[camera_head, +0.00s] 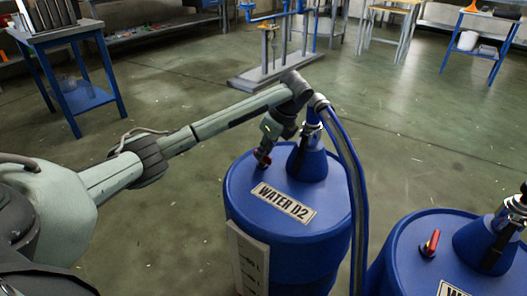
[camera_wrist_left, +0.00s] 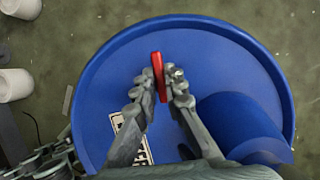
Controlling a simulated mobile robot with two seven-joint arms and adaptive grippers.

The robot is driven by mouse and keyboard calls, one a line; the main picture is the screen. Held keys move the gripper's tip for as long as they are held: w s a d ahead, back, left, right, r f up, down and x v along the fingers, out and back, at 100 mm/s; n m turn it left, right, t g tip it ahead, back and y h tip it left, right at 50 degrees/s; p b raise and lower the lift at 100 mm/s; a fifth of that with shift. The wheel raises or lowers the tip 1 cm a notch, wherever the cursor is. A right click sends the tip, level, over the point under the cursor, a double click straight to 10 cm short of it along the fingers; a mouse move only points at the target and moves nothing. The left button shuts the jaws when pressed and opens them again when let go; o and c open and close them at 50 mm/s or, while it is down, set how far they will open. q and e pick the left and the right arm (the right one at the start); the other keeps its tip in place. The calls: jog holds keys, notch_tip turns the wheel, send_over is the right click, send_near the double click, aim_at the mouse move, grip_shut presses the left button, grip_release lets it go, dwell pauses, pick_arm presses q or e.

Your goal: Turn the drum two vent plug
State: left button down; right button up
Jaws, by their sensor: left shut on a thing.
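The blue drum (camera_head: 290,240) labelled WATER D2 (camera_head: 283,204) stands in the middle of the head view. Its red vent plug (camera_head: 262,160) is on the lid, left of the blue cone-shaped fitting (camera_head: 308,163). My left gripper (camera_head: 264,152) reaches down onto the plug from above. In the left wrist view the red plug (camera_wrist_left: 158,76) is upright between the two fingers of my left gripper (camera_wrist_left: 159,85), which is shut on it. The fingers hide part of the plug and label. My right gripper is not in view.
A second blue drum (camera_head: 405,240) with a red plug (camera_head: 430,243) stands at the lower right. A blue hose (camera_head: 350,165) runs down beside the D2 drum. A blue table (camera_head: 75,80) stands at the back left.

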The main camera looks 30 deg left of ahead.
pick_arm(q)
jog(key=n+g, duration=0.1)
jog(key=n, duration=0.2)
jog(key=shift+w, duration=0.1)
jog(key=shift+n+g+p, duration=0.3)
jog(key=shift+n+g, duration=0.1)
jog(key=shift+n, duration=0.4)
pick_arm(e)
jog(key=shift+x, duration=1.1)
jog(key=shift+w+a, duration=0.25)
pick_arm(q)
jog(key=c, duration=1.6)
grip_release()
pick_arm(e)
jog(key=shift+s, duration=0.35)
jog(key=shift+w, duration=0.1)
pick_arm(q)
jog(key=shift+w+r, duration=0.1)
jog(key=shift+r, duration=0.15)
notch_tip(320, 180, up, 10)
jog(key=shift+f, duration=0.25)
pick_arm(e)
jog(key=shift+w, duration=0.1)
